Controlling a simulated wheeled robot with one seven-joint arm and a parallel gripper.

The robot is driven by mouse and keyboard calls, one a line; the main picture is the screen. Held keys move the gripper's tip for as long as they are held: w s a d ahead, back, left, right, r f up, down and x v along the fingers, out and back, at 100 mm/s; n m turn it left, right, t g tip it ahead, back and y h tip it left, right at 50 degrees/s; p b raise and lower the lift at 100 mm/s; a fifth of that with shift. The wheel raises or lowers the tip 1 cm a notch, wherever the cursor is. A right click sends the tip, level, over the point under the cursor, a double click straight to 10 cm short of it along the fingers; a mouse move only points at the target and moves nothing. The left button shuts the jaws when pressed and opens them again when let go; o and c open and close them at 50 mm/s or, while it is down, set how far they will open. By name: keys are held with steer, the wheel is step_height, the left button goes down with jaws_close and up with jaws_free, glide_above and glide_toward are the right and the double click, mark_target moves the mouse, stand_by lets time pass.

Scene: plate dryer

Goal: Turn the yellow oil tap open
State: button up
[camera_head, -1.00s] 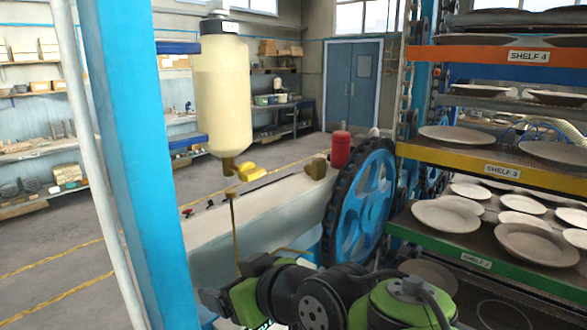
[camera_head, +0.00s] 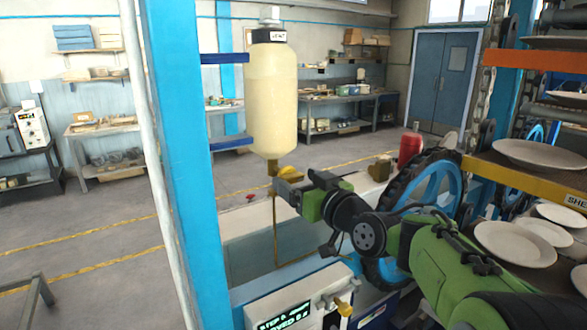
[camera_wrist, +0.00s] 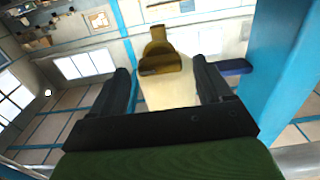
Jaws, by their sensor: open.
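The yellow oil tap (camera_head: 288,171) sits under the cream oil bottle (camera_head: 272,100), beside its brass outlet. My gripper (camera_head: 283,186) is at the height of the tap, just below and in front of it, partly covering it. In the wrist view the tap (camera_wrist: 158,56) shows between and beyond the two open dark fingers (camera_wrist: 162,78), with the pale bottle (camera_wrist: 168,94) behind it. I cannot tell whether a finger touches the tap. A thin brownish line (camera_head: 275,230) runs down below the outlet.
A blue post (camera_head: 185,150) stands left of the bottle, with blue brackets (camera_head: 228,145) reaching toward it. A red cylinder (camera_head: 410,150) and a blue wheel (camera_head: 430,195) are to the right. Plate racks (camera_head: 525,60) fill the right side. A control box (camera_head: 290,308) is below.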

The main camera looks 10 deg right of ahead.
mark_target(284, 173)
steer(key=shift+x, duration=0.95)
steer(key=shift+w+a, duration=0.15)
steer(key=shift+w, duration=0.35)
steer(key=c, duration=1)
